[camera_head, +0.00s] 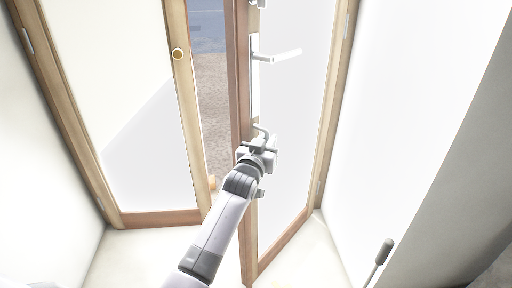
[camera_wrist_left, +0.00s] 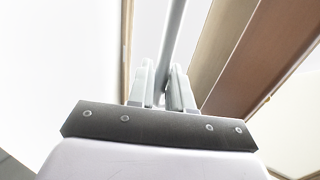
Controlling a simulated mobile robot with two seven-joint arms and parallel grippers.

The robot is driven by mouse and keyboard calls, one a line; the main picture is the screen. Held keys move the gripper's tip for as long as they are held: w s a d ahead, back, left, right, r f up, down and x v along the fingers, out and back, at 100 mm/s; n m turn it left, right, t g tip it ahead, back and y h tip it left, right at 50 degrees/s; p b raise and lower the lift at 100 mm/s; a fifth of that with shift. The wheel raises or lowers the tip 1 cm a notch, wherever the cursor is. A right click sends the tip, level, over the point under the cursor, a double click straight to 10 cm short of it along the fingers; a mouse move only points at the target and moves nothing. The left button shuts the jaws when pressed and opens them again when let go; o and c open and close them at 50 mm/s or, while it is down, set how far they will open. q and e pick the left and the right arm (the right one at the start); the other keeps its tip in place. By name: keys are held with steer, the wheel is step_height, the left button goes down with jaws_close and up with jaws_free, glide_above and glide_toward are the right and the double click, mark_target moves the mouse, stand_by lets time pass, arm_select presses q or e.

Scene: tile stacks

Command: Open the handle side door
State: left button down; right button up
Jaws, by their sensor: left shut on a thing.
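The handle side door (camera_head: 290,130) is a pale panel in a wooden frame, right of centre in the head view. It stands partly open, with a gap between it and the other door leaf. A metal lever handle (camera_head: 276,55) sits on its upper left edge. A lower metal handle (camera_head: 262,130) is on the same edge. My left gripper (camera_head: 262,147) is at this lower handle, partly hiding it. In the left wrist view the gripper's fingers (camera_wrist_left: 164,88) are closed around a grey bar (camera_wrist_left: 172,40), seemingly that handle. My right gripper is not in view.
The other door leaf (camera_head: 145,110), with a round knob (camera_head: 177,54), stands on the left. Brownish ground (camera_head: 213,110) shows through the gap. A white wall (camera_head: 400,100) is close on the right. A grey rod-like thing (camera_head: 380,255) is at lower right. The pale floor (camera_head: 150,255) in front looks clear.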

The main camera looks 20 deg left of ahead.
arm_select(q)
steer(key=shift+d, duration=0.4)
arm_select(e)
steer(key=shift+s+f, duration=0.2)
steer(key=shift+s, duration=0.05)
arm_select(q)
steer(key=shift+s, duration=0.1)
steer(key=c, duration=1.2)
jaws_free()
